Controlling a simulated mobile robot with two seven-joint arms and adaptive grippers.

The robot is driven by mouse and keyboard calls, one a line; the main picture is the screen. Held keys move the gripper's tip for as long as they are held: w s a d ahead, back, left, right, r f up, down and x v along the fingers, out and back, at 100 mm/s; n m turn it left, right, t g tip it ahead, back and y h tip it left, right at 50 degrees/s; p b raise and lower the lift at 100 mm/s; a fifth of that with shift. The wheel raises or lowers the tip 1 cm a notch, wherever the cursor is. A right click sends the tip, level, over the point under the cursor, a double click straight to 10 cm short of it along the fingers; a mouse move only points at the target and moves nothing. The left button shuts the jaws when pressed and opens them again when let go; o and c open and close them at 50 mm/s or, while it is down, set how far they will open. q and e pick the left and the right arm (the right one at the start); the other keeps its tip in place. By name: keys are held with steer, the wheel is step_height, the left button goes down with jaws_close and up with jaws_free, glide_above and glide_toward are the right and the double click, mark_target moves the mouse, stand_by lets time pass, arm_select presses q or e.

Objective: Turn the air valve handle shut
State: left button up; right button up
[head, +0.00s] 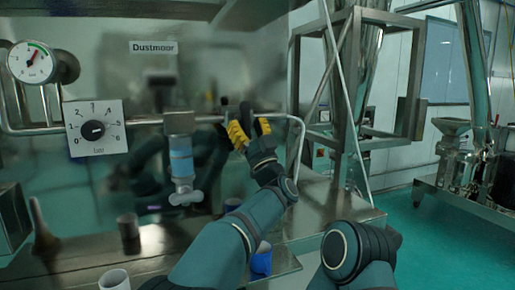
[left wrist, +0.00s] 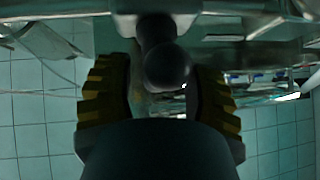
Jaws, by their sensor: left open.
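The air valve handle is a dark lever (head: 245,108) on the metal pipe along the back panel, partly hidden by my gripper in the head view. My left gripper (head: 248,131) has yellow-padded fingers and is at the handle, just below the pipe. In the left wrist view the rounded dark end of the handle (left wrist: 166,66) sits between the two open fingers of the gripper (left wrist: 163,92). Gaps show on both sides of it, so the fingers look apart from it. My right gripper is out of view.
A round gauge (head: 31,62), a square bar dial (head: 95,128) and a blue filter bowl (head: 181,156) with a drain tap are left of the gripper. A metal frame (head: 350,90) is to the right.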

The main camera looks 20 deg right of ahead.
arm_select(q)
steer(key=v, duration=1.1)
steer(key=shift+r, duration=0.1)
